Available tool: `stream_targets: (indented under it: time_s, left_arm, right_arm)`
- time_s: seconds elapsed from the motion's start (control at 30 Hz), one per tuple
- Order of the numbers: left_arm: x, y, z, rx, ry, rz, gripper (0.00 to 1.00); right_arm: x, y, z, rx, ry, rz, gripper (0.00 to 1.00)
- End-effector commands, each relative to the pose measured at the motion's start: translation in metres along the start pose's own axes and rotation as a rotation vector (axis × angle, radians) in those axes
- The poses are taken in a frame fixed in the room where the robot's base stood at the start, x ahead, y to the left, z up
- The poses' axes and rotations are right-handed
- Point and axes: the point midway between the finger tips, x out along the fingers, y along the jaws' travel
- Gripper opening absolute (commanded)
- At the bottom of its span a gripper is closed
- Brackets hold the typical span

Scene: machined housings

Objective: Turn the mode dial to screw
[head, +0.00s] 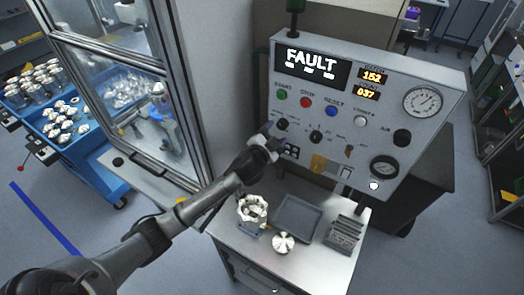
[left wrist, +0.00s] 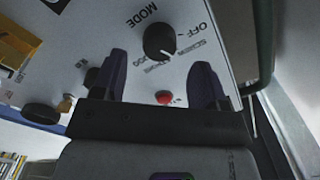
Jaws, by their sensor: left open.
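The mode dial (head: 282,124) is a black knob at the left of the grey control panel (head: 345,95). In the left wrist view the mode dial (left wrist: 160,42) shows upside down, with MODE and OFF lettering beside it and a short white mark on its face. The position it points to is hard to read. My left gripper (head: 272,137) is close to the panel, just below the dial. My right gripper is not in view.
A red button (left wrist: 164,97) shows between the fingers. A second black knob (head: 316,136) sits right of the dial. The display (head: 311,65) reads FAULT. Below, a bench (head: 335,262) bears a housing (head: 251,211), a grey tray (head: 297,218) and a slotted block (head: 345,234). A glazed cabinet stands left.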

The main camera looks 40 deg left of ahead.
Motion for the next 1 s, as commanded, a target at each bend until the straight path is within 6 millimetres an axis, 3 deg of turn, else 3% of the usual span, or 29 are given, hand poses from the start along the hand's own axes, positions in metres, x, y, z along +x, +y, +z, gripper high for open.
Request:
stream_targets:
  time_s: [0.3,0.5,0.7,1.0]
  left_arm:
    - [-0.061,0.002,0.002,0.000,0.001,0.002,0.67]
    - [-0.087,0.001,0.001,-0.001,0.000,0.001,0.67]
    - [-0.099,0.000,0.000,0.000,0.001,0.001,0.67]
    - [-0.101,0.000,0.000,0.000,0.000,0.001,0.67]
  right_arm:
    - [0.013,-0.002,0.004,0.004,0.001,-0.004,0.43]
    - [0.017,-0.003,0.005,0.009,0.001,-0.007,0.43]
    - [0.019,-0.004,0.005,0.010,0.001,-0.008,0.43]
    - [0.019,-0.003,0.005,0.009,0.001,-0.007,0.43]
